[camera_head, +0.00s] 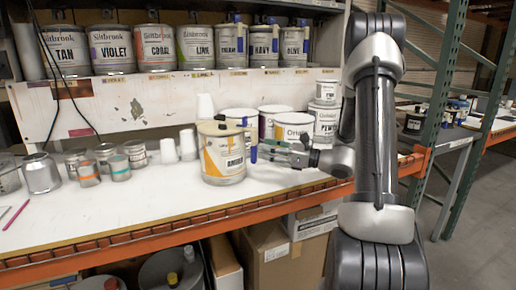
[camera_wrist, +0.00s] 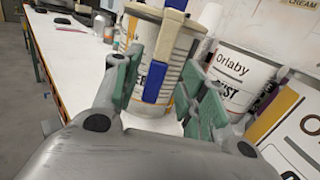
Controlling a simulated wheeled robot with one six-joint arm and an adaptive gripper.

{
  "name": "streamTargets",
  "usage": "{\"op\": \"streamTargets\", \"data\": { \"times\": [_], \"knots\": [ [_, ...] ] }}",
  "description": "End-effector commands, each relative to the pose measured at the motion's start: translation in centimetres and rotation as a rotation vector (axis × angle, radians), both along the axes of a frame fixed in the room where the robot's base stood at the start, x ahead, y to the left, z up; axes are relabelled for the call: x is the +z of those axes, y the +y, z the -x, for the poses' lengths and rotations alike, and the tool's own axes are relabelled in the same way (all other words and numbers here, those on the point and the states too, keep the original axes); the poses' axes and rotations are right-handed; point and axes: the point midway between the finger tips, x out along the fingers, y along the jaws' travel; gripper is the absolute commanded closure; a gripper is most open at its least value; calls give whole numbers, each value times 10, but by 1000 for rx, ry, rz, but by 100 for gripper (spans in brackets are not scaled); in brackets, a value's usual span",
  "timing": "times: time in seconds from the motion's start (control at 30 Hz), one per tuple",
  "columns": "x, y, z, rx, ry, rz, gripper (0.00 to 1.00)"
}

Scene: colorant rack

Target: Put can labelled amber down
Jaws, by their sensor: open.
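The amber can (camera_head: 222,153) is white with a yellow-orange label and a tan lid. It stands upright on the white bench top, near the front edge. A blue tab shows on its right side. My gripper (camera_head: 267,151) is just right of the can, level with its side, with its fingers pointing at the tab. In the wrist view the can (camera_wrist: 183,52) stands ahead, its blue and tan strip (camera_wrist: 155,82) between the green finger pads of my gripper (camera_wrist: 160,95). The fingers are apart. I cannot tell whether a pad touches the strip.
White cans (camera_head: 293,128) stand close behind and right of the amber can. Small jars and tins (camera_head: 87,172) and white cups (camera_head: 187,145) are to the left. A shelf above holds a row of labelled cans (camera_head: 155,48). Bare bench top (camera_head: 130,205) lies front left.

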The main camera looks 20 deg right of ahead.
Motion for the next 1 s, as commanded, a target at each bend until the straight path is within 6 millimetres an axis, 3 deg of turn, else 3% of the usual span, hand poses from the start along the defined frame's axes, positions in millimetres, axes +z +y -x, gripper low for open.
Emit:
{"op": "streamTargets", "data": {
  "times": [0.13,0.33,1.0],
  "knots": [
    [-2,-25,24,-5,1,-1,58],
    [-4,-46,45,-2,1,-1,58],
    [-4,-51,51,1,-1,-1,58]
  ]
}}
